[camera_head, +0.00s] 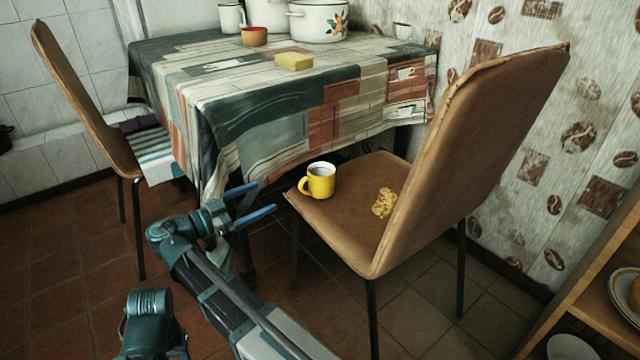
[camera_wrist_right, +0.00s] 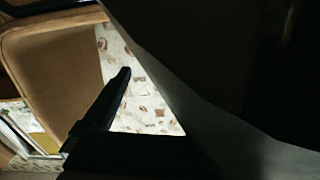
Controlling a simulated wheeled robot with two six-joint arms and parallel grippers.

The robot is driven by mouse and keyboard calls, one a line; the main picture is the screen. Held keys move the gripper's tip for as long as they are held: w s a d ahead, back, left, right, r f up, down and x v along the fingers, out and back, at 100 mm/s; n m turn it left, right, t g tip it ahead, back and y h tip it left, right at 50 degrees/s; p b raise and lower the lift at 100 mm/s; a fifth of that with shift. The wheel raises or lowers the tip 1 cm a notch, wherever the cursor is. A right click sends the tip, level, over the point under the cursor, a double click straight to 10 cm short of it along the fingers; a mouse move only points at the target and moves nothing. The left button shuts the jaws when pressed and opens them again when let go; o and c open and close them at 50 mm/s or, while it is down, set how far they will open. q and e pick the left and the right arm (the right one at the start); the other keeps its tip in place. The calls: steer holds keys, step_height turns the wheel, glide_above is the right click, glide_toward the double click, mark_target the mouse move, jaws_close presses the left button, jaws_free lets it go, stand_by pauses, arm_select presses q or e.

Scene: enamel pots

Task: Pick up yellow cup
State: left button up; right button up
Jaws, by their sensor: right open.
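The yellow cup (camera_head: 321,181) stands upright on the brown seat of the right chair (camera_head: 345,215), near the seat's left edge. Its handle points left and its inside looks pale. My right gripper (camera_head: 266,198) is open and empty, to the left of the cup and apart from it. Its two blue fingers point toward the cup. In the right wrist view a dark finger (camera_wrist_right: 108,98) shows, with a brown chair back (camera_wrist_right: 55,60) behind it; I cannot make out the cup there. My left gripper is not in view.
A table with a patterned cloth (camera_head: 250,100) stands behind, bearing a white pot (camera_head: 318,22), a red bowl (camera_head: 254,36) and a yellow sponge (camera_head: 293,61). Yellow crumpled bits (camera_head: 384,203) lie on the seat right of the cup. The tall chair back (camera_head: 480,150) bounds the right side.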

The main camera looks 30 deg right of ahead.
mark_target(302, 181)
steer(key=shift+w+d+f, duration=0.1)
steer(key=shift+w+d, duration=0.1)
steer(key=shift+d, duration=3.2)
steer(key=shift+w+d+f, duration=0.1)
steer(key=shift+w+d, duration=0.05)
steer(key=shift+d, duration=3.2)
jaws_close()
